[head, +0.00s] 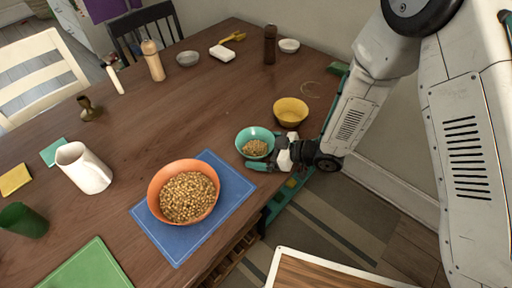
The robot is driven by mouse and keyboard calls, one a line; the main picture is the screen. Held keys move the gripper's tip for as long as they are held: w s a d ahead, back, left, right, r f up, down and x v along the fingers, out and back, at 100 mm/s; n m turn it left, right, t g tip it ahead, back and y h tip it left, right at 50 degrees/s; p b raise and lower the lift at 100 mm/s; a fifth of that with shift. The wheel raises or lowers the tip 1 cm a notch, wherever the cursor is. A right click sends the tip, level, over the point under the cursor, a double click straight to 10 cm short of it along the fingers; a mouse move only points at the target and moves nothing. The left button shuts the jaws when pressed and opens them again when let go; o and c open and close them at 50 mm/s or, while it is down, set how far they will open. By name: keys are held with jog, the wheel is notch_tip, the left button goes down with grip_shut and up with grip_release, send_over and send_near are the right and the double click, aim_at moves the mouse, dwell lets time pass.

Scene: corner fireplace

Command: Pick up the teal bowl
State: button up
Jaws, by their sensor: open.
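The teal bowl (241,141) stands upright on the wooden table near its right edge, with a small heap of tan grains or cereal inside. My gripper (267,158) is open at the bowl's lower right side, with teal-tipped fingers. One fingertip shows just in front of the bowl's near side. The other finger is partly hidden by the wrist, so I cannot tell whether the fingers touch the bowl.
A yellow bowl (291,112) stands just behind the teal bowl, close to my wrist. An orange bowl (156,206) full of tan pieces sits on a blue mat (224,172) at front left. A white pitcher (84,168) stands further left. The table's middle is clear.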

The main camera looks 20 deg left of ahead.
jog(key=c, duration=0.9)
jog(key=shift+c, duration=0.2)
jog(key=shift+r, duration=0.15)
